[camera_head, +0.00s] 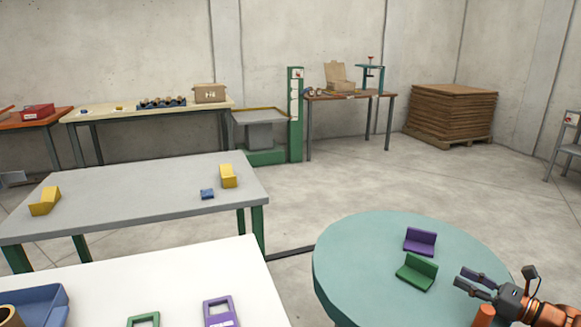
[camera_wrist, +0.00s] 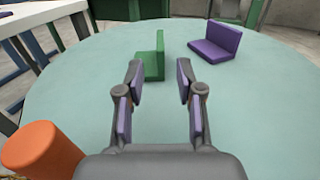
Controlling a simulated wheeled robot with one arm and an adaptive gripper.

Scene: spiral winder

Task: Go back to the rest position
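My gripper (camera_head: 475,283) is at the lower right of the head view, over the near right part of the round teal table (camera_head: 350,270). In the wrist view my gripper (camera_wrist: 160,85) has its two fingers spread apart with nothing held between them. A green L-shaped bracket (camera_head: 417,271) stands on the table just beyond the fingers; it also shows in the wrist view (camera_wrist: 154,62), partly behind the left fingertip. A purple L-shaped bracket (camera_head: 420,241) stands behind it, and in the wrist view it is at the upper right (camera_wrist: 216,43).
An orange cylinder (camera_wrist: 42,150) is at the lower left of the wrist view. A white table (camera_head: 180,285) with a green frame (camera_head: 144,320) and a purple frame (camera_head: 220,311) stands left. A grey table (camera_head: 130,198) holds yellow brackets. Open floor lies behind the round table.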

